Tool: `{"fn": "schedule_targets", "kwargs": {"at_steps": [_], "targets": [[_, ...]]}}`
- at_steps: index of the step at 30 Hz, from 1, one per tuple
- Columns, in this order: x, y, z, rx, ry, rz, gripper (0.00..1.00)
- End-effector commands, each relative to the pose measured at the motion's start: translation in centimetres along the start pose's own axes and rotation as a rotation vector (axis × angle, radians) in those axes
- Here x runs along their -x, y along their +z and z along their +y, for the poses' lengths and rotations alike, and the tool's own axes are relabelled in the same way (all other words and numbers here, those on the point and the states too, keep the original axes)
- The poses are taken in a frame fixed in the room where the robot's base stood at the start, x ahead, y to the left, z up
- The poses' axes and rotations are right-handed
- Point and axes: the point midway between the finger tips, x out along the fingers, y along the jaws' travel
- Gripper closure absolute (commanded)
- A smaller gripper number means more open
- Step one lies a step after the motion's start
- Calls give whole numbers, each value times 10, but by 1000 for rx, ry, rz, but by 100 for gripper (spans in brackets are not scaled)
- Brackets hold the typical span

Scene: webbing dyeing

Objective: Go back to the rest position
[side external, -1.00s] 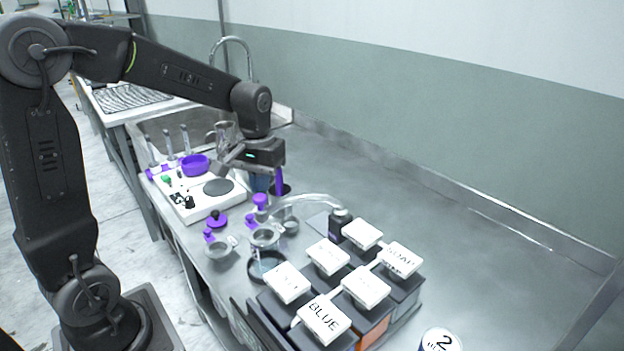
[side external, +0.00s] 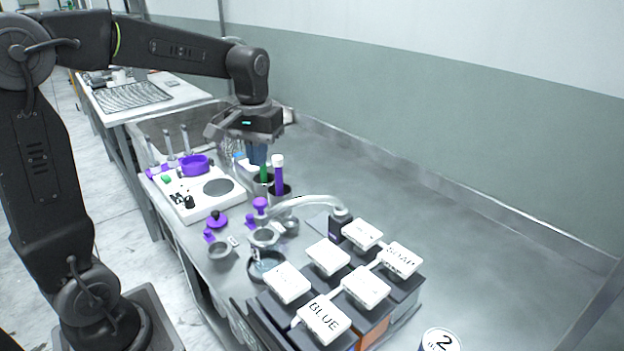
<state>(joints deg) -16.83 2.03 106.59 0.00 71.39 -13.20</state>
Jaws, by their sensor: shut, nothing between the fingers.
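A purple-and-white tube (side external: 279,176) and a green-topped tube (side external: 264,173) stand upright in dark holders just below and in front of the fingertips. In this view the fingertips partly overlap the tubes' area, and I cannot tell the exact gap.
Several dark boxes with white lids, one marked BLUE (side external: 323,318), stand at the front.

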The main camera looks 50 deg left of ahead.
Motion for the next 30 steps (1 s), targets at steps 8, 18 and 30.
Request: {"fn": "schedule_targets", "kwargs": {"at_steps": [8, 18, 30], "targets": [[9, -1, -1, 0, 0, 0, 100], [15, 16, 5, -44, 10, 41, 100], [16, 143, 19, -394, 96, 365, 100]]}}
